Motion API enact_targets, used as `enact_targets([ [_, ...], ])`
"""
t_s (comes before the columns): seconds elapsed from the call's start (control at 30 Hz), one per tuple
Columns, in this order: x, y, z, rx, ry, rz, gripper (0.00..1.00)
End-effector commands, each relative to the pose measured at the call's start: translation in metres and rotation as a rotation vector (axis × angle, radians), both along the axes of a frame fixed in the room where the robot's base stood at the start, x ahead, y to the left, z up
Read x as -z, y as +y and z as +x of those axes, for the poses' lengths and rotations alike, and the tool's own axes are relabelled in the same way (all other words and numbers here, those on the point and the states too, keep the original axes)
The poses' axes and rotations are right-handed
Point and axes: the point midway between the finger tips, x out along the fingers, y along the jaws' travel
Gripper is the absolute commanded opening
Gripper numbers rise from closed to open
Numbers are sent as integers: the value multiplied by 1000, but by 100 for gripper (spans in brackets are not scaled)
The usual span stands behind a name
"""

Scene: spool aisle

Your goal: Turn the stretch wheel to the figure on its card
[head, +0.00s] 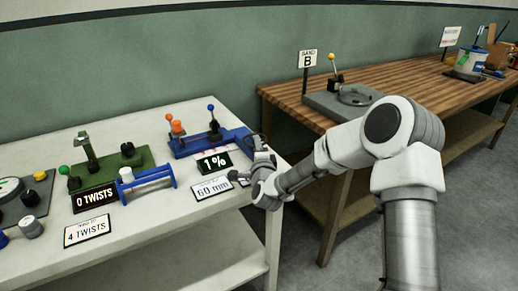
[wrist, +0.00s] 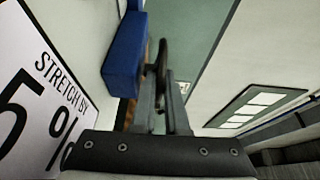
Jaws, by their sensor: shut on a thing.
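The blue stretch rig (head: 190,146) stands at the right end of the white table, with an orange clamp and a blue-knobbed lever. Its black display (head: 215,162) reads 1 %. The card (wrist: 45,85) in the wrist view reads STRETCH BY 5%. The dark stretch wheel (wrist: 163,58) shows edge-on beside the rig's blue end block (wrist: 125,55). My gripper (head: 259,150) is at the rig's right end, mostly hiding the wheel in the head view. In the wrist view its fingers (wrist: 162,88) are shut on the wheel's rim.
A green rig (head: 110,167) with a 0 TWISTS display and a 4 TWISTS card stands left, near a blue spool stand (head: 146,183). A wooden bench (head: 400,95) stands right, past a floor gap.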

Motion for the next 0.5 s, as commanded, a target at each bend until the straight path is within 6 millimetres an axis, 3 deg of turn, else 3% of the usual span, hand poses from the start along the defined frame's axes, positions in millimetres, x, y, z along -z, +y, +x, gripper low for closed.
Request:
enact_targets([
  [0.5, 3, 15, -2, 464, -3, 2, 0],
])
